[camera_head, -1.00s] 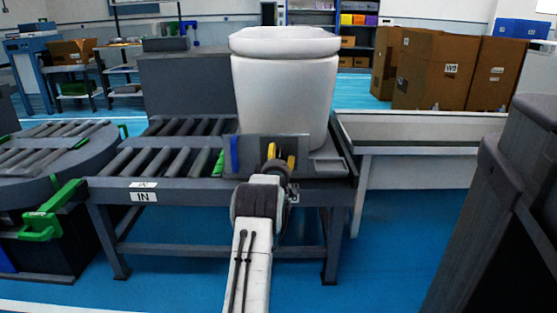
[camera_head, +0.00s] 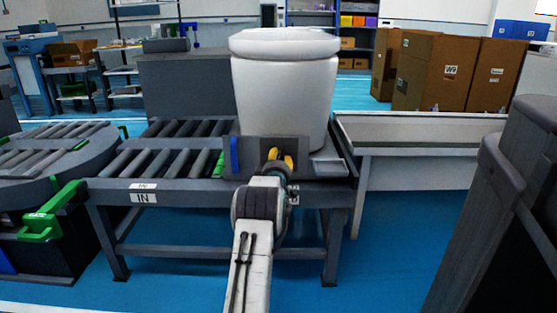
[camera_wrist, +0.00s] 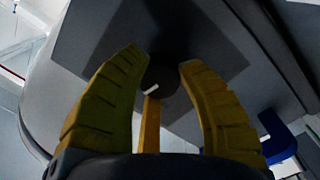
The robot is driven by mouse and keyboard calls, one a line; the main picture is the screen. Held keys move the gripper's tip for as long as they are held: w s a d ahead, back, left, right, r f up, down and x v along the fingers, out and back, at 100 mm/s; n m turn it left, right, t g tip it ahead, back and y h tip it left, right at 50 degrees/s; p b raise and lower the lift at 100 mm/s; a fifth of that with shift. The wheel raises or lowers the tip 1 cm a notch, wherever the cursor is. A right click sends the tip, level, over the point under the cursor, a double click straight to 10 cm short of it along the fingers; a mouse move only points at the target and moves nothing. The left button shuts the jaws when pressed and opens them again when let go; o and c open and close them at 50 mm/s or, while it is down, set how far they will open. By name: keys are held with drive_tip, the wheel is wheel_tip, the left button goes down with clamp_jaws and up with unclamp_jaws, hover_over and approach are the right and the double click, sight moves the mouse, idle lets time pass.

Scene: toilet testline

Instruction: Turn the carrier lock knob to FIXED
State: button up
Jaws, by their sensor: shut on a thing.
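My gripper (camera_head: 280,156) is at the grey front plate (camera_head: 256,147) of the carrier on the roller conveyor. In the wrist view its yellow fingers (camera_wrist: 162,60) close from both sides on a dark round carrier lock knob (camera_wrist: 163,80). The knob carries a short white mark, which sits tilted near its lower edge. A third yellow finger reaches up from below. In the head view the fingers hide the knob. No FIXED lettering is readable.
A large white toilet (camera_head: 285,95) stands on the carrier right behind the plate. A blue tab (camera_head: 235,155) is on the plate's left, also in the wrist view (camera_wrist: 277,136). Rollers (camera_head: 165,160) extend left; a pale bench (camera_head: 420,135) stands right.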

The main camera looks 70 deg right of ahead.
drive_tip(key=shift+w, duration=0.1)
drive_tip(key=c, duration=0.3)
drive_tip(key=shift+r, duration=0.1)
drive_tip(key=shift+w+r+m, duration=0.1)
drive_tip(key=shift+r+m, duration=0.05)
drive_tip(key=shift+m, duration=2.55)
drive_tip(key=shift+r, duration=0.1)
drive_tip(key=o, duration=1.2)
drive_tip(key=shift+f, duration=0.25)
drive_tip(key=shift+m, duration=0.3)
drive_tip(key=shift+a, duration=0.15)
